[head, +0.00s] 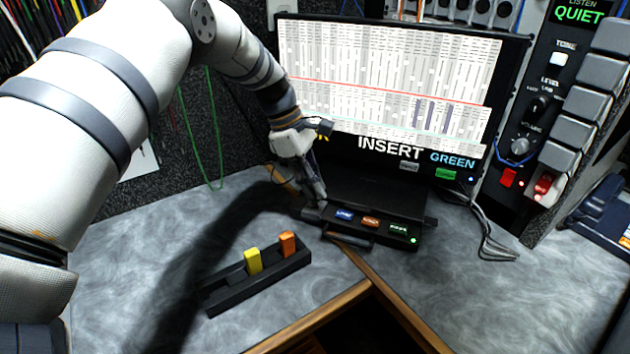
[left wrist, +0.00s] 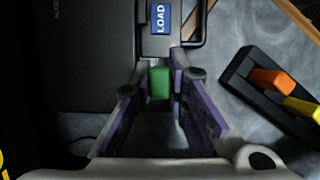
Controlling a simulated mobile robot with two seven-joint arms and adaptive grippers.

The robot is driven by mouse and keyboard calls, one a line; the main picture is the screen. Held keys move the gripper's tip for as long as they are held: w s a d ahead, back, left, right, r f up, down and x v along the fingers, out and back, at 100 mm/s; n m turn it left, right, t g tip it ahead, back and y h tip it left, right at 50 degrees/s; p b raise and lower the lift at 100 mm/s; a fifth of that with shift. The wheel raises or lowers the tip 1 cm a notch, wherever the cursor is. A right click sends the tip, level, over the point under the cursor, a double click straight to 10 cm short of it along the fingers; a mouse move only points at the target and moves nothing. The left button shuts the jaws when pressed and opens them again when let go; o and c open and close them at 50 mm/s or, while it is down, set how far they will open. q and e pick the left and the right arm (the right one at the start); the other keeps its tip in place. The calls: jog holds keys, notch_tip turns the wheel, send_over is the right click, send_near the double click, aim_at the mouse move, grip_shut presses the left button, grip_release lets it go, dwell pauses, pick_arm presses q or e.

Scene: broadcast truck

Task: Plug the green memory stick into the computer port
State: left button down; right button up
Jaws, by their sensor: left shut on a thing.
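The green memory stick (left wrist: 160,82) is between the fingertips of my left gripper (left wrist: 163,88), which is shut on it. In the head view my left gripper (head: 316,205) points down at the left front corner of the black computer box (head: 375,205). The green stick cannot be made out in the head view. In the left wrist view the stick's far end is close to the edge of the computer (left wrist: 100,65). I cannot tell whether it touches. The port itself is hidden. My right gripper is not in view.
A black rack (head: 222,297) on the grey desk holds a yellow stick (head: 253,261) and an orange stick (head: 288,244). Blue, orange and green buttons line the computer's front. The monitor (head: 390,85) behind reads "INSERT GREEN".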

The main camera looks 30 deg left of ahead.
pick_arm(q)
jog(key=shift+f, duration=1)
jog(key=c, duration=1.5)
grip_release()
jog(key=shift+r, duration=0.1)
jog(key=v, duration=1.2)
